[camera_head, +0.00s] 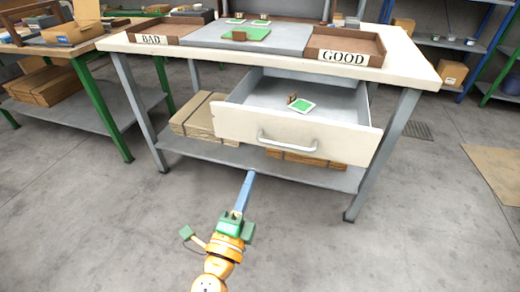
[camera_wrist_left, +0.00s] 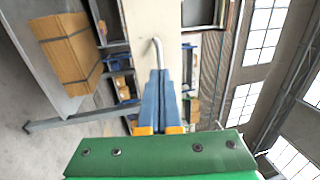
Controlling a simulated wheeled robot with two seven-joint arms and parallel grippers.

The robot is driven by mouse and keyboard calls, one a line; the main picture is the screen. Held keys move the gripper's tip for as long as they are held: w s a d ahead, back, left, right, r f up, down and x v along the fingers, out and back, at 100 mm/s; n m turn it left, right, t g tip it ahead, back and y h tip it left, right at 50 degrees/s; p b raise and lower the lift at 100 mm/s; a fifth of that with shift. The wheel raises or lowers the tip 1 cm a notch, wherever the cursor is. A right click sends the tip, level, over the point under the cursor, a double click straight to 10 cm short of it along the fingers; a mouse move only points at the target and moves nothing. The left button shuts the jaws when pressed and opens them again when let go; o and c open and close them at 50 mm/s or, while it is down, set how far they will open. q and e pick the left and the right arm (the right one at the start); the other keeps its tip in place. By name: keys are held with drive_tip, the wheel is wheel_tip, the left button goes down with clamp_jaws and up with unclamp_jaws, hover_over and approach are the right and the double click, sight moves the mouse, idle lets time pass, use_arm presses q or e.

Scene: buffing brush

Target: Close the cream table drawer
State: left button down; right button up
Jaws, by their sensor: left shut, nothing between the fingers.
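The cream drawer (camera_head: 285,132) under the cream table (camera_head: 410,62) is pulled out, with its grey inside showing. A metal bar handle (camera_head: 287,144) is on its front. A green and white card (camera_head: 301,106) and a small brown piece (camera_head: 292,98) lie inside. My left gripper (camera_head: 250,175) has blue fingers shut together and empty, below and left of the handle in the head view. In the left wrist view the shut fingers (camera_wrist_left: 160,76) point toward the cream drawer front (camera_wrist_left: 148,18) and its handle (camera_wrist_left: 157,46). Contact cannot be told. My right gripper is not in view.
BAD (camera_head: 150,39) and GOOD (camera_head: 344,56) trays stand on the tabletop beside a grey mat (camera_head: 200,38). Flat cardboard (camera_head: 198,122) lies on the lower shelf (camera_head: 215,149). A green-legged table (camera_head: 90,95) stands left. Floor in front is clear.

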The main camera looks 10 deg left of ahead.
sight(264, 143)
use_arm(q)
drive_tip(key=p+x, duration=0.1)
drive_tip(key=x, duration=0.6)
drive_tip(key=shift+w, duration=0.4)
drive_tip(key=shift+w+d, duration=0.1)
drive_tip(key=shift+w, duration=0.3)
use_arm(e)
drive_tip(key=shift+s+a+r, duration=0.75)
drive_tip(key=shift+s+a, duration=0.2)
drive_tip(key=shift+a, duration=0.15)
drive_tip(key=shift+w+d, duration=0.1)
